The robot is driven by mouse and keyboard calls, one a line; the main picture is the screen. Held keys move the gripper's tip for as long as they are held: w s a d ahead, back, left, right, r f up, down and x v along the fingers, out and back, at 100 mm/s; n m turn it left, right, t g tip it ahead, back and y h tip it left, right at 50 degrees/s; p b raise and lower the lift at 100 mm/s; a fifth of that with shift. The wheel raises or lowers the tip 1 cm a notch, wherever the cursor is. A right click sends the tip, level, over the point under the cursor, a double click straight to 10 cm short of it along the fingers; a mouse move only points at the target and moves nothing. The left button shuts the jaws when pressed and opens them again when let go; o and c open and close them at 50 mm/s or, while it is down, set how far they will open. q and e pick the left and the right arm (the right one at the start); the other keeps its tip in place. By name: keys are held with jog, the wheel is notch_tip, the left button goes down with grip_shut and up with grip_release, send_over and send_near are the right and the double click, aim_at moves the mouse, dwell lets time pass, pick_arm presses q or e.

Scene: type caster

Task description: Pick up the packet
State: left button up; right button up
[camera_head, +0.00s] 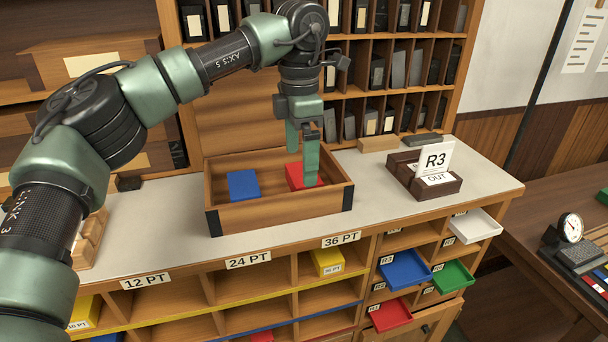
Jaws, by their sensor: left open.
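A red packet (295,175) lies in the right part of a shallow wooden tray (278,211) on the counter. A blue packet (243,184) lies in the same tray, to its left. My left gripper (303,168) points down over the tray at the red packet, with its green fingers apart. One finger covers part of the red packet. I cannot tell whether the fingers touch it. My right gripper does not show.
A dark holder (424,180) with an R3 card stands on the counter right of the tray. Slotted shelves (390,70) rise behind. Below the counter are labelled compartments with a yellow packet (327,262) and open coloured drawers (405,270). The counter between tray and holder is clear.

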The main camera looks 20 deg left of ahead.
aim_at(293, 171)
pick_arm(q)
jog(key=f+p, duration=0.1)
jog(key=f, duration=0.1)
jog(key=shift+w+d+f+p, duration=0.15)
jog(key=shift+d+f+p, duration=0.05)
jog(key=shift+f+p, duration=0.15)
jog(key=shift+w+f, duration=0.15)
jog(key=shift+f, duration=0.5)
jog(key=shift+w+f, duration=0.15)
jog(key=shift+f, duration=0.45)
jog(key=shift+s, duration=0.1)
jog(key=shift+r, duration=0.1)
jog(key=c, duration=2)
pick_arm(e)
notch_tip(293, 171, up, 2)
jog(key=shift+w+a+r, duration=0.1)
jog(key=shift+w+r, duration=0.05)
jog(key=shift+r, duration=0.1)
